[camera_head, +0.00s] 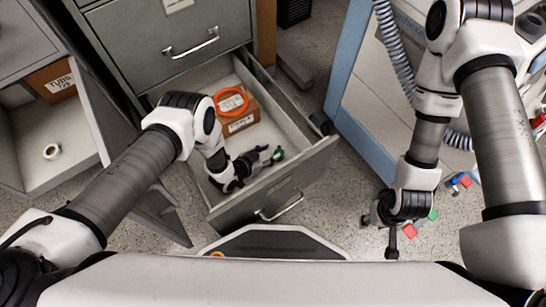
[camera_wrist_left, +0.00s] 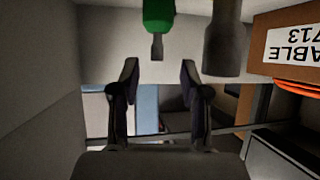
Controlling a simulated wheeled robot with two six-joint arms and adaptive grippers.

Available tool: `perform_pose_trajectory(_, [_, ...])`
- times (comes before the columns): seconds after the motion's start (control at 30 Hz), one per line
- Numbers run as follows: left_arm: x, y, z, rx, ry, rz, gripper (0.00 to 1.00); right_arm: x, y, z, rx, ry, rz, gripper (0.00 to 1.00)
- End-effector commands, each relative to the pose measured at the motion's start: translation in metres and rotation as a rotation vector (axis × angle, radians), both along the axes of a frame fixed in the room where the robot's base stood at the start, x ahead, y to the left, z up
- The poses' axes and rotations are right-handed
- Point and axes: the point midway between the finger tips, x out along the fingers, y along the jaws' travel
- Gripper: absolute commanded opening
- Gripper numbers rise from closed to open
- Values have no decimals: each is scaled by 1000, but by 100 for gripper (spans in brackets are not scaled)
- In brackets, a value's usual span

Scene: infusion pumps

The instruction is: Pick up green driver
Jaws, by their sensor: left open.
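The green driver (camera_head: 277,155) lies in the open drawer, toward its front right; only part of its green handle shows past my left gripper (camera_head: 262,158). In the left wrist view, the green driver (camera_wrist_left: 158,15) has a grey shaft and is cut off by the top edge. It lines up with the gap of my left gripper (camera_wrist_left: 159,74), just beyond the fingertips. The left jaws are open, with nothing between them. My right gripper (camera_head: 390,225) hangs at the right, outside the drawer; its jaw opening is unclear.
The drawer (camera_head: 312,160) also holds a brown box (camera_head: 240,125) with an orange ring (camera_head: 231,101) on it. A dark tool (camera_wrist_left: 222,40) lies close beside the driver. The drawer walls are near my left gripper. A blue-edged cart (camera_head: 345,60) stands right.

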Motion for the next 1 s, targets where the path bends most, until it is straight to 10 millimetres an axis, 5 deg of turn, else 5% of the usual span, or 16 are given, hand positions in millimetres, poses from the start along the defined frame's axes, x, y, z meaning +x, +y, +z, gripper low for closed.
perform_pose_trajectory(0.23, [26, -29, -20, 0, -2, 0, 46, 0, 0, -29, 0, 0, 0, 40])
perform_pose_trajectory(0.53, [33, -35, -20, 2, 1, 2, 46, 0, 0, -29, 0, 0, 0, 40])
perform_pose_trajectory(0.67, [33, -35, -20, 2, 1, 2, 0, 0, 0, -29, 0, 0, 0, 40])
perform_pose_trajectory(1.0, [33, -35, -20, 1, 1, 2, 0, 0, 0, -29, 0, 0, 0, 40])
